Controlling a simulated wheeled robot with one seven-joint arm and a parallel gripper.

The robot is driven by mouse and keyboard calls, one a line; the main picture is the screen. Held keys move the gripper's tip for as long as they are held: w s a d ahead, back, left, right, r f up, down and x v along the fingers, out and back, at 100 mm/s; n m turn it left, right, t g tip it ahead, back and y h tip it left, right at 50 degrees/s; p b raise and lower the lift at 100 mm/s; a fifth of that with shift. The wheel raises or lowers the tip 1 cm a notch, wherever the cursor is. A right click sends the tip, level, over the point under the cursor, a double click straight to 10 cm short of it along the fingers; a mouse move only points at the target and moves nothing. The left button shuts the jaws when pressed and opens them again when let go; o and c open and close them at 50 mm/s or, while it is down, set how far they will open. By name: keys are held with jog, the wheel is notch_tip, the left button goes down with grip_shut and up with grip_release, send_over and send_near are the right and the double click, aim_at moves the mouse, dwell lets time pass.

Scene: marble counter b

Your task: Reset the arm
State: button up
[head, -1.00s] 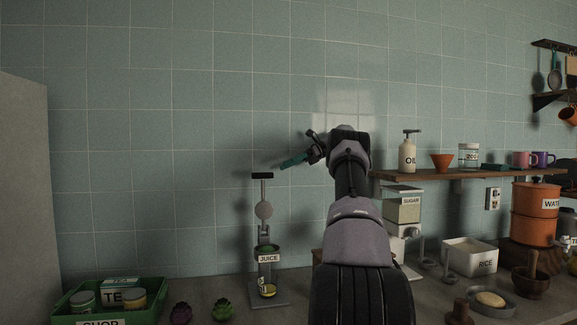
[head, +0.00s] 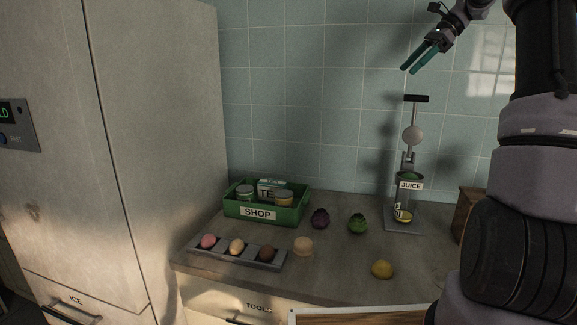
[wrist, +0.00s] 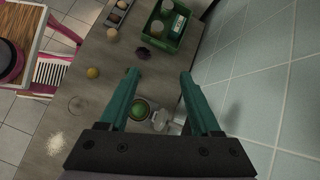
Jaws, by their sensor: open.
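My gripper (head: 420,58) is raised in front of the tiled wall, above and a little to the right of the juice press in the head view. Its two green fingers are apart with nothing between them; they also show in the wrist view (wrist: 158,85), pointing over the counter. My arm comes in from the right edge of the head view and hides part of the counter there. The juice press (head: 411,185), with a black handle and a JUICE label, stands upright on the counter, apart from my gripper.
A green SHOP crate (head: 264,216) holds jars and a tea box. A grey tray (head: 236,257) holds three round items. A purple item (head: 319,218), a green item (head: 357,223), a pale round item (head: 303,246) and a lemon (head: 382,269) lie loose. A fridge (head: 150,150) stands left.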

jog(key=s+a+n+t+h, duration=0.1)
jog(key=s+a+n+h, duration=0.15)
jog(key=s+a, duration=0.4)
jog(key=s+a+n+t+h, duration=0.1)
jog(key=s+a+n+h, duration=0.2)
jog(key=s, duration=0.6)
jog(key=s+a+f+n+t, duration=0.1)
jog(key=s+f+n+t, duration=0.1)
jog(key=s, duration=0.6)
jog(key=s+a+f+n+t, duration=0.1)
jog(key=s+f+n+t, duration=0.1)
jog(key=s+f+n, duration=0.3)
jog(key=s+f, duration=0.1)
jog(key=s, duration=0.2)
jog(key=shift+s+a+h, duration=0.3)
jog(key=shift+a+h, duration=0.05)
